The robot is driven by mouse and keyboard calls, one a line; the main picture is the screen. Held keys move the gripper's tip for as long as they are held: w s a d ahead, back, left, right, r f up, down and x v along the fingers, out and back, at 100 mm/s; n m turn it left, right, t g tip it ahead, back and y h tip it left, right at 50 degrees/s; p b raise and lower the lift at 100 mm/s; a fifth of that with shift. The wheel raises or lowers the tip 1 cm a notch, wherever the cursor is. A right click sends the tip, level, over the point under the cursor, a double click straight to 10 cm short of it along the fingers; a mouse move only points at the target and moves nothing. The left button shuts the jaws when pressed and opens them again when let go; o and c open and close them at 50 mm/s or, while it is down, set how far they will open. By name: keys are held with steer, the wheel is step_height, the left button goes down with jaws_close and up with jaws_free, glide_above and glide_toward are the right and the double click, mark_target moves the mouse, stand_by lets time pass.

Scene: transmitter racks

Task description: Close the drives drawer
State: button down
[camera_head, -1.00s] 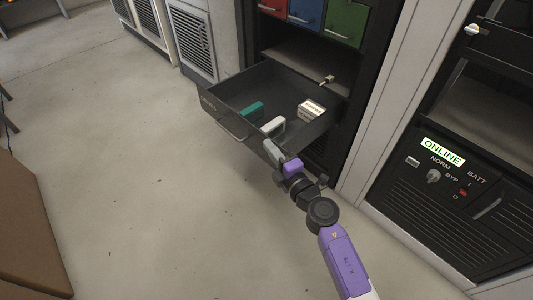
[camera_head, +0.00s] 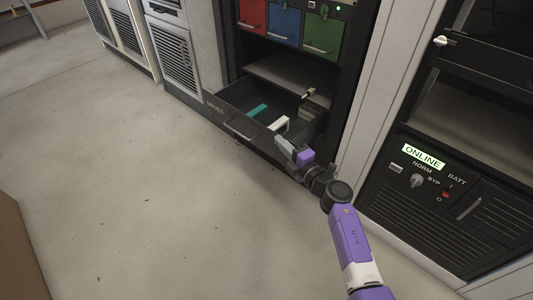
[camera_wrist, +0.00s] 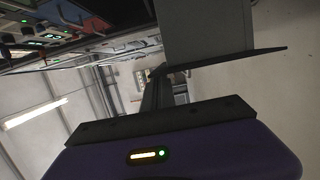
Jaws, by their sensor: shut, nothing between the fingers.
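The drives drawer (camera_head: 232,126) is a dark drawer low in the rack in the head view, pulled part of the way out, with a light bar handle (camera_head: 239,133) on its front. A teal block (camera_head: 258,110) and a white block (camera_head: 280,124) lie inside it. My gripper (camera_head: 284,146) is shut and empty at the right end of the drawer front; whether it touches the front cannot be told. In the wrist view, grey surfaces (camera_wrist: 205,30) loom close above the gripper, and I cannot tell for sure what they belong to.
Red (camera_head: 252,14), blue (camera_head: 284,22) and green (camera_head: 322,33) drawer fronts sit above an open shelf (camera_head: 275,75). A panel marked ONLINE (camera_head: 423,157) is in the rack at right. A brown box (camera_head: 15,260) stands at lower left. The floor in front is clear.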

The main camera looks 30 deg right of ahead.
mark_target(304, 128)
steer(key=w+d, duration=0.1)
steer(key=d, duration=0.3)
steer(key=w+d+b, duration=0.1)
steer(key=d, duration=0.2)
steer(key=w+d, duration=0.1)
steer(key=d, duration=0.3)
steer(key=shift+w+d, duration=0.35)
steer(key=shift+w, duration=0.05)
steer(key=shift+a, duration=0.1)
